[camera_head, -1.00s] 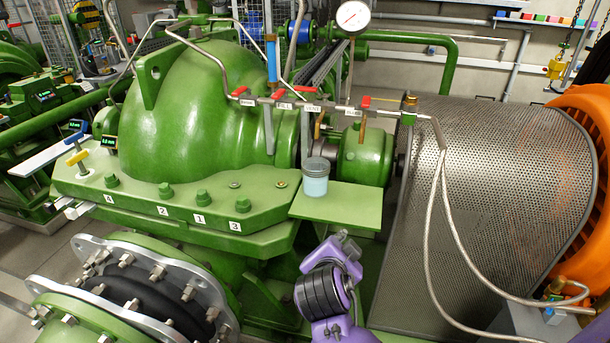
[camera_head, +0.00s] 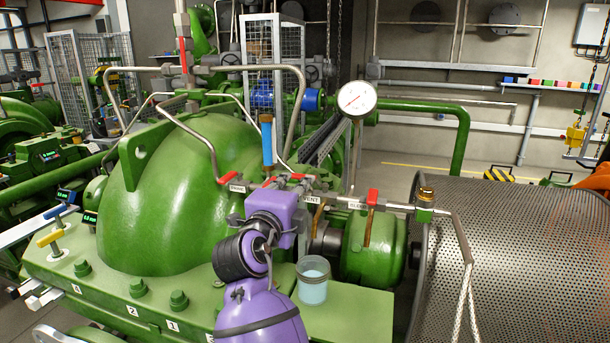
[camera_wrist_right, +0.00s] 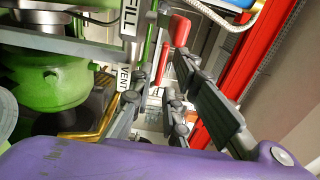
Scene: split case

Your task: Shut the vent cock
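A pipe manifold carries several small cocks with red handles. The VENT label (camera_head: 311,198) is partly covered by my right gripper, and a red handle (camera_head: 297,176) shows just above it, probably the vent cock's. The VENT label also shows in the right wrist view (camera_wrist_right: 125,78), with red handles (camera_wrist_right: 180,29) beyond it. My right gripper (camera_head: 303,192), purple with grey fingers, is at the manifold by this label. In the wrist view its dark fingers (camera_wrist_right: 160,92) stand apart with a gap between them. Whether they touch the handle cannot be told. My left gripper is out of view.
The BLEED cock's red handle (camera_head: 372,196) is close on the right, and the PRIME handle (camera_head: 228,179) on the left. A pressure gauge (camera_head: 357,97) stands behind.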

